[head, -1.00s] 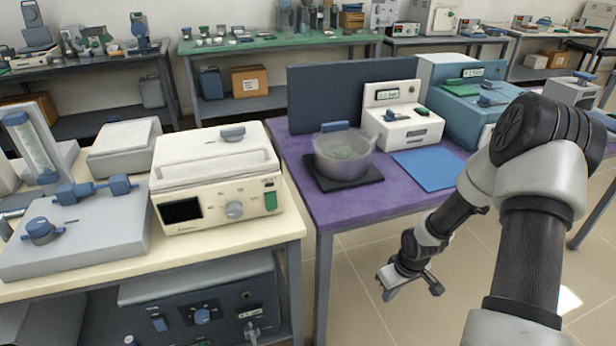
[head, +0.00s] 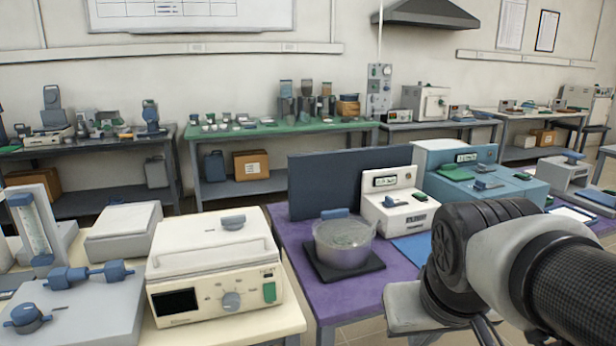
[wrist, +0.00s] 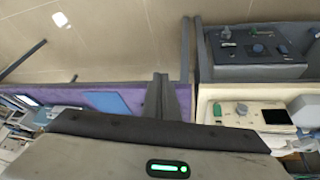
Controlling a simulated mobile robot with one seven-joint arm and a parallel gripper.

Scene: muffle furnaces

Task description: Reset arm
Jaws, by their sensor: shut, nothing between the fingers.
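My gripper (wrist: 163,84) shows in the wrist view as a dark finger pair close together at the middle, with nothing between the fingers. Behind it lie the floor, the edge of the purple table (wrist: 150,86) and the cream furnace (wrist: 245,112), turned over in this view. In the head view my arm (head: 500,255) is bent at the lower right, over and in front of the purple table. The gripper's fingertips cannot be made out there.
A cream furnace (head: 215,262) stands on the left bench. A clear pot (head: 343,243) sits on a black pad (head: 345,270) on the purple table (head: 350,303). A white device (head: 398,214), a blue device (head: 465,190) and a dark panel (head: 350,180) stand behind.

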